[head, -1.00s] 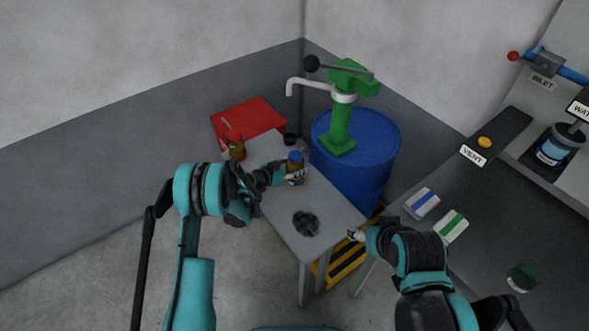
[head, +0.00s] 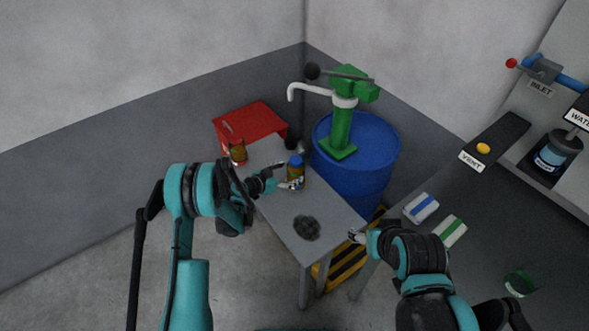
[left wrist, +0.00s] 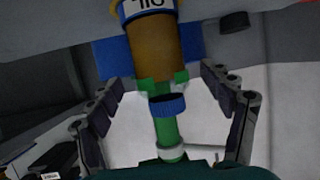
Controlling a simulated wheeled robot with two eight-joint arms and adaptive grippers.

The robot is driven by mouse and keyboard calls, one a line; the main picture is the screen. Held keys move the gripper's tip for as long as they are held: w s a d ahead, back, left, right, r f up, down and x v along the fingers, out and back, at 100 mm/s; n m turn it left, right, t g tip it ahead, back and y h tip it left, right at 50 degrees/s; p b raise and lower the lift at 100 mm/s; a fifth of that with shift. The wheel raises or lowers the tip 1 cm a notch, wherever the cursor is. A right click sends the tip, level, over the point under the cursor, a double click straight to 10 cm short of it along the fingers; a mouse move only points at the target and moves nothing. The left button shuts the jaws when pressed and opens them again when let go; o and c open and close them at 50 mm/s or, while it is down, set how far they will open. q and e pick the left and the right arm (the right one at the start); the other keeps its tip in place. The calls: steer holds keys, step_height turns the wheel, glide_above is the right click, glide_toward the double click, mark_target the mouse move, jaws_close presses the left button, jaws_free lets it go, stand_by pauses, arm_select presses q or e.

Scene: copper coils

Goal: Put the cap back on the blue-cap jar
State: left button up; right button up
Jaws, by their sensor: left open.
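The blue-cap jar, an amber jar (head: 296,178) with a pale label, stands upright on the grey table in the head view. Its body shows inverted in the left wrist view (left wrist: 158,55), label cut off by the top edge. The blue cap (head: 296,160) is at the jar's top. In the left wrist view the cap (left wrist: 167,105) lines up with the neck; I cannot tell whether it is fully seated.
A small black cup (head: 291,143) is behind the blue-cap jar. The blue drum (head: 365,175) with a green pump (head: 340,130) stands close behind. A dark round patch (head: 306,227) lies on the table (head: 333,213).

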arm_select(q)
steer(key=p+v, duration=0.2)
steer(key=v, duration=0.6)
steer(key=shift+r, duration=0.15)
steer(key=s+a+r+n+g+y, duration=0.1)
steer(key=s+r+n+y, duration=0.1)
steer(key=s+r, duration=0.45)
steer(key=s+a+r+n+g+y, duration=0.1)
steer(key=s+r+n+y, duration=0.15)
steer(key=r, duration=0.75)
steer(key=s+a+r+n+y, duration=0.2)
steer(key=s+a, duration=0.2)
steer(key=s, duration=0.7)
steer(key=s+a+r+n+y, duration=0.2)
steer(key=s+a+r+y, duration=0.1)
steer(key=s, duration=0.9)
steer(key=shift+a, duration=0.5)
